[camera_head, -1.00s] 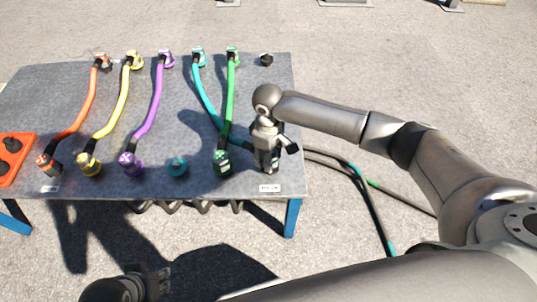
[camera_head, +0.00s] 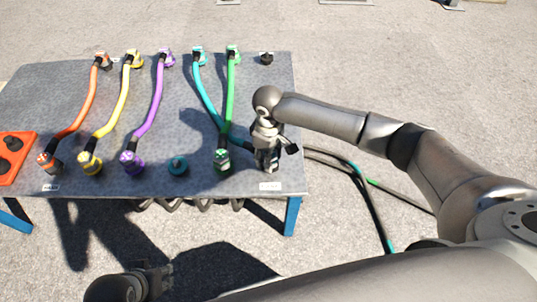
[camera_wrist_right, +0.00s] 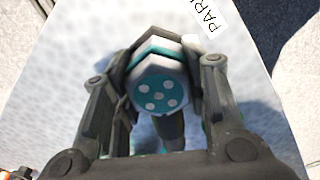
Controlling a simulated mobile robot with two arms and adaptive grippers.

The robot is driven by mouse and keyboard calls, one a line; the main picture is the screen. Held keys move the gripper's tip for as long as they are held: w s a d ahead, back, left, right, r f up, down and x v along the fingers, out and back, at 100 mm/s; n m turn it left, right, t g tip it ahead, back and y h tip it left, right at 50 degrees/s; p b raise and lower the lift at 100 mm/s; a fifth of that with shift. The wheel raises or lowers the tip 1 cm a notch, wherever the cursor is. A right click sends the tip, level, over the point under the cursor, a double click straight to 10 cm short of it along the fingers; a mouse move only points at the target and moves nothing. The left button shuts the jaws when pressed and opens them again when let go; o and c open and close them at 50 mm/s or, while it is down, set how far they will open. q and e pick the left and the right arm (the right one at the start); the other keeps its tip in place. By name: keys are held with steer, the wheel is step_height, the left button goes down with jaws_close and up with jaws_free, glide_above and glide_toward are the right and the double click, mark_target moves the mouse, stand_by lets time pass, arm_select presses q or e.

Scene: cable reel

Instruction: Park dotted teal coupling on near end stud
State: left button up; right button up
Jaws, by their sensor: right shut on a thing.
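My right gripper (camera_head: 268,160) stands over the near right corner of the table and is shut on the dotted teal coupling. In the right wrist view the coupling (camera_wrist_right: 160,85) shows a teal face with white dots and a pale hexagonal body, between the two fingers (camera_wrist_right: 158,95). Its teal cable (camera_head: 206,95) runs from the far edge, crosses the green cable and reaches the gripper. The near end stud is hidden, so I cannot tell whether the coupling touches it. A park label (camera_wrist_right: 208,18) lies beside the coupling. My left gripper (camera_head: 150,283) is at the bottom left, its opening unclear.
A teal round socket (camera_head: 178,166) stands empty in the near row. The green coupling (camera_head: 222,160) is close left of my right gripper. Purple (camera_head: 132,162), yellow (camera_head: 90,162) and orange (camera_head: 48,162) couplings stand further left. A black stud (camera_head: 266,58) is at the far right corner.

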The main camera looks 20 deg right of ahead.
steer(key=o, duration=1.2)
steer(key=shift+f, duration=0.1)
step_height(320, 180, up, 12)
steer(key=shift+r, duration=0.1)
